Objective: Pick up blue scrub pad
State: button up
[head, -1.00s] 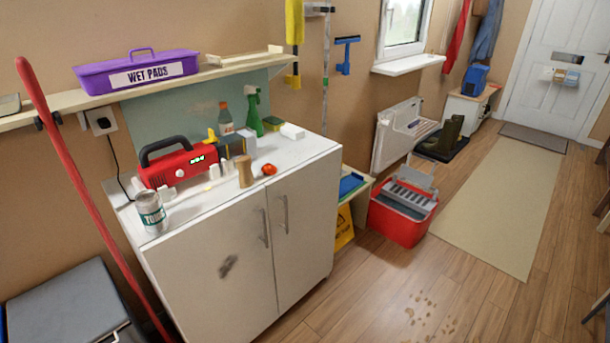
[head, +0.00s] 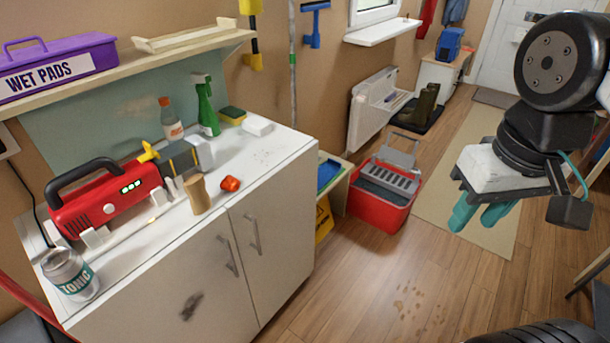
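I cannot make out a blue scrub pad for certain. A flat blue object (head: 328,174) lies on the low shelf just right of the white cabinet; it is too small to tell what it is. A yellow sponge with a dark green layer (head: 232,116) sits at the back of the cabinet top. A purple box labelled WET PADS (head: 60,72) stands on the wall shelf; its inside is hidden. My gripper (head: 480,218), with teal fingertips, hangs at the right, well away from these. A gap shows between its fingers and it holds nothing.
The cabinet top (head: 268,158) carries a red radio-like device (head: 105,200), a TONIC can (head: 70,274), a green spray bottle (head: 207,108), a wooden block (head: 199,196) and a small red-orange item (head: 230,184). A red bucket (head: 378,206) stands on the floor.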

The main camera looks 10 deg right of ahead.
aim_at(328, 170)
jog(key=u, duration=0.45)
jog(key=k, duration=1.1)
jog(key=z, duration=0.05)
jog(key=i, duration=0.9)
jog(key=z, duration=1.5)
jog(key=i, duration=0.6)
jog(key=z, duration=0.55)
jog(key=i, duration=0.7)
jog(key=u, duration=0.6)
jog(key=i, duration=0.85)
jog(key=u, duration=1.5)
jog(key=i, duration=0.9)
jog(key=u, duration=0.45)
